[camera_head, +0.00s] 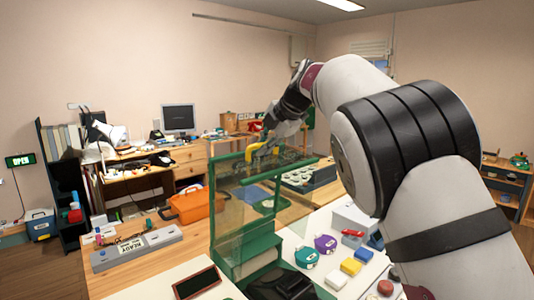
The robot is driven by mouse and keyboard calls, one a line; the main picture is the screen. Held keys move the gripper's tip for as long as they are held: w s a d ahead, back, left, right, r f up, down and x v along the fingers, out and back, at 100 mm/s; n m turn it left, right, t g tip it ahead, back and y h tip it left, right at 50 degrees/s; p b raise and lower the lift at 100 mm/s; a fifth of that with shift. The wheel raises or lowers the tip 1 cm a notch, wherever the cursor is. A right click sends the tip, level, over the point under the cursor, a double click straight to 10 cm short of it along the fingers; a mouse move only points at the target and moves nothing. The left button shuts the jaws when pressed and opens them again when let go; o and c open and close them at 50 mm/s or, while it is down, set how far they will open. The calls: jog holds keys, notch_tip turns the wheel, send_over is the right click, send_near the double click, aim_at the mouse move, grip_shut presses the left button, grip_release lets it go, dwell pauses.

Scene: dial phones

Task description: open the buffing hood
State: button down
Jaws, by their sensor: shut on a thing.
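The buffing hood (213,215) is a green-framed box with clear panels, standing on the bench in the middle of the view. Its green-edged clear upper panel (290,165) lies at the top of the frame. A yellow handle (249,153) shows at that panel. My gripper (262,146) reaches down from the upper right and is shut on the yellow handle. The fingertips are small and partly hidden, so the exact grip is hard to see. How far the panel is raised is hard to tell.
Right of the hood are a teal phone (306,257), a purple phone (325,244), and yellow and blue blocks. A dark-framed tablet (197,283) lies in front. A grey strip with a READY sign (132,245) is at left. An orange case (195,204) stands behind.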

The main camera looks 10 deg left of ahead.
jog(key=shift+w+a, duration=0.4)
jog(key=shift+a, duration=0.15)
jog(key=shift+a, duration=0.1)
jog(key=c, duration=1.9)
grip_release()
jog(key=shift+r, duration=0.1)
jog(key=v, duration=1.2)
jog(key=shift+a+r, duration=0.15)
jog(key=shift+r, duration=0.05)
jog(key=shift+w, duration=0.15)
